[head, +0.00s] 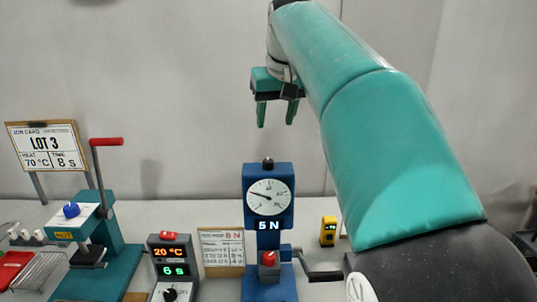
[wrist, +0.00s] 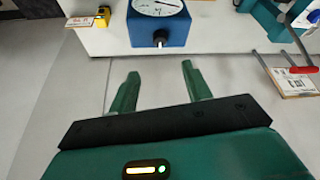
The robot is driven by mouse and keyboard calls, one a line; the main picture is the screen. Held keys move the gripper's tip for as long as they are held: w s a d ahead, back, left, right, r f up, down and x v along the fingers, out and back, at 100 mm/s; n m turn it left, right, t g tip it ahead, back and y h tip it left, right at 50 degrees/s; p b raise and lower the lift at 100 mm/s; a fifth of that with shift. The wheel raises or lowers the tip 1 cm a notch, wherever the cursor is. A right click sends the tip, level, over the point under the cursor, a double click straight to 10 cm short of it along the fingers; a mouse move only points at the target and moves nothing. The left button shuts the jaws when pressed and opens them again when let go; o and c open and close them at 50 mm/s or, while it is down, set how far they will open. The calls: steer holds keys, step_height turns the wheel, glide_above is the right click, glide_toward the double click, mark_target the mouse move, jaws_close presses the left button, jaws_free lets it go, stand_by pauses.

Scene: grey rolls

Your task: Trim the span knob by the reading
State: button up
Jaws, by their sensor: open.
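A blue force gauge (head: 268,228) on a stand has a round white dial (head: 268,197) with its needle pointing left and slightly up. The knob also shows in the wrist view (wrist: 159,37), in line with the space between my fingers. My gripper (head: 276,122) is open and empty, above the gauge and apart from the knob. Its two green fingers also show in the wrist view (wrist: 160,75).
A controller box (head: 175,265) reads 20 °C and 6 s and has a black knob. A teal press (head: 105,250) with a red-handled lever stands left. A job card (head: 45,148) reads LOT 3, 70 °C, 8 s. A small card (head: 222,247) and yellow device (head: 328,231) flank the gauge.

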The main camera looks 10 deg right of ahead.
mark_target(268, 160)
steer(key=x, duration=1.3)
steer(key=shift+s, duration=0.15)
steer(key=shift+c, duration=0.2)
steer(key=c, duration=1)
